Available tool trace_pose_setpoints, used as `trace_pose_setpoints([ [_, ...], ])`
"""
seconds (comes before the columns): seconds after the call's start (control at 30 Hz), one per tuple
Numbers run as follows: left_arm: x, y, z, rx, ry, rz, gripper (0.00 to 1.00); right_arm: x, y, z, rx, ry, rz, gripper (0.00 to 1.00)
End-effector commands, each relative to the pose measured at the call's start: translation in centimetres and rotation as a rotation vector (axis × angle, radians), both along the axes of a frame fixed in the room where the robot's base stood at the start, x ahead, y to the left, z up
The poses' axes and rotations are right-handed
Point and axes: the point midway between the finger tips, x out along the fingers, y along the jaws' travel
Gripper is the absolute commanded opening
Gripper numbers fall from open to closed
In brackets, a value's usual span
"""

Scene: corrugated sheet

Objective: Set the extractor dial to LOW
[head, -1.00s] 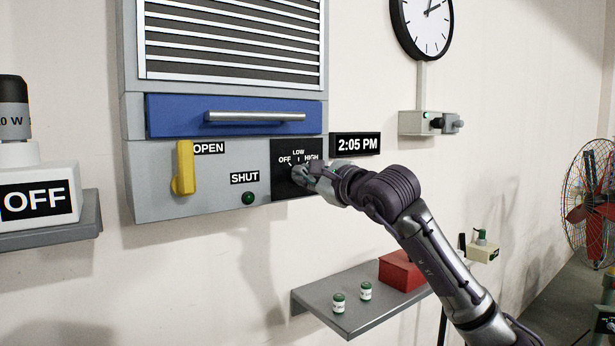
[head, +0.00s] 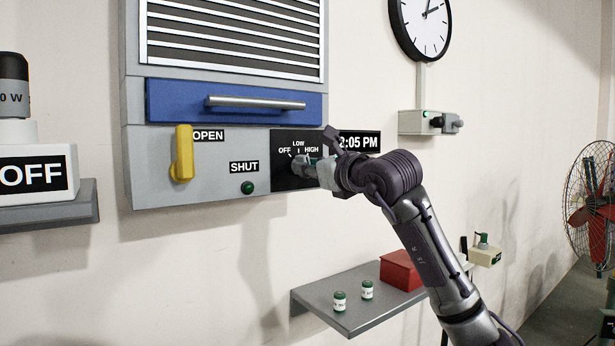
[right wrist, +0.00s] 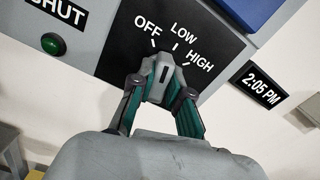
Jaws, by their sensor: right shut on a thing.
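The extractor dial is a grey knob (right wrist: 163,76) on a black plate (head: 284,178) marked OFF, LOW and HIGH, at the lower right of the grey extractor housing. My right gripper (head: 306,166) is shut on the knob; in the right wrist view its green-padded fingers (right wrist: 160,92) sit on either side of it. A dark mark on the knob points up towards the ticks, roughly near LOW; its exact setting is hard to tell. In the head view the gripper hides most of the knob. My left gripper is not in view.
A yellow lever (head: 182,155) by OPEN and a green lamp (head: 248,187) by SHUT are left of the dial. A clock display (head: 361,143) sits close to the right. A blue drawer front (head: 180,101) is above. A shelf (head: 345,315) with bottles and a red box is below.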

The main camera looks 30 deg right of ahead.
Motion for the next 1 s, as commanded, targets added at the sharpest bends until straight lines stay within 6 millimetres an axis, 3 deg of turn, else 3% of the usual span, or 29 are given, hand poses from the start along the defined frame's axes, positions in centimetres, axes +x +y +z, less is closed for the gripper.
trace_pose_setpoints([
  [0.4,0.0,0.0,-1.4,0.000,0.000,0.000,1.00,0.1,0.0,-0.2,0.220,0.034,0.000,0.00],
  [1.0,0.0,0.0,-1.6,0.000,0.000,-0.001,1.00,0.1,0.0,-0.1,0.262,0.040,-0.001,0.00],
])
